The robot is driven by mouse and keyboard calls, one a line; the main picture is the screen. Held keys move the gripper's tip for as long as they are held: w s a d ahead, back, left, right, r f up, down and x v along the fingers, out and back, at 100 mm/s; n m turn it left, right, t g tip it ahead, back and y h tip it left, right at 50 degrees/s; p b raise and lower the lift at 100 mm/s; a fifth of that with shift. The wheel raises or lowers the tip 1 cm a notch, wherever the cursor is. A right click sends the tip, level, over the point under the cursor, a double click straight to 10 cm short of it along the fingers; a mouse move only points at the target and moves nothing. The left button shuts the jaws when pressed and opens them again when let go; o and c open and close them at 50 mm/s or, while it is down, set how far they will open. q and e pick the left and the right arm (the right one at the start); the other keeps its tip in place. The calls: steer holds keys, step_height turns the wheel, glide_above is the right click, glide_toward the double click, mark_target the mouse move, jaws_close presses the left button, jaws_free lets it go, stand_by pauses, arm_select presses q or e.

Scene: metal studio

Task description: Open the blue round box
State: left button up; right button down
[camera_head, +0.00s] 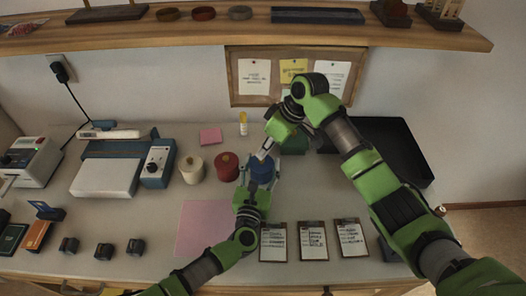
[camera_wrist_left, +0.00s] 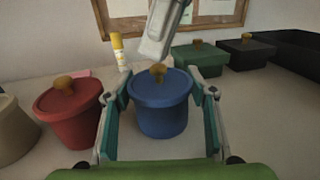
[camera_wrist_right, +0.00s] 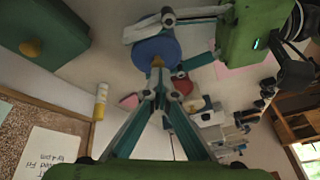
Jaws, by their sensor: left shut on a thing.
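The blue round box (camera_wrist_left: 163,112) stands upright on the desk with its lid on. The lid has a wooden knob (camera_wrist_left: 158,72). In the head view the box (camera_head: 261,172) is partly covered by my grippers. My left gripper (camera_wrist_left: 162,110) is shut on the blue box, one finger on each side of its body. My right gripper (camera_wrist_right: 160,82) points down at the lid from above, its fingertips close together near the knob. A small gap between the tips or contact with the knob cannot be made out. The lid sits flat on the box.
A red round box (camera_head: 226,167) and a cream one (camera_head: 191,170) stand left of the blue box. A green box (camera_wrist_left: 198,57) and a black box (camera_wrist_left: 246,52) stand behind right. A yellow-capped tube (camera_head: 243,124) stands behind. A pink sheet (camera_head: 204,228) lies in front left.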

mark_target(264, 159)
stand_by(0.8)
steer(key=shift+r, duration=0.2)
steer(key=shift+r, duration=0.9)
steer(key=shift+r, duration=2)
arm_select(q)
steer(key=o, duration=1.7)
steer(key=shift+c, duration=0.2)
steer(key=shift+s, duration=0.1)
steer(key=s, duration=0.4)
steer(key=s+a, duration=0.1)
steer(key=s, duration=0.2)
steer(key=s+a, duration=0.1)
steer(key=s, duration=0.3)
steer(key=shift+s+a, duration=0.15)
steer(key=shift+s, duration=0.15)
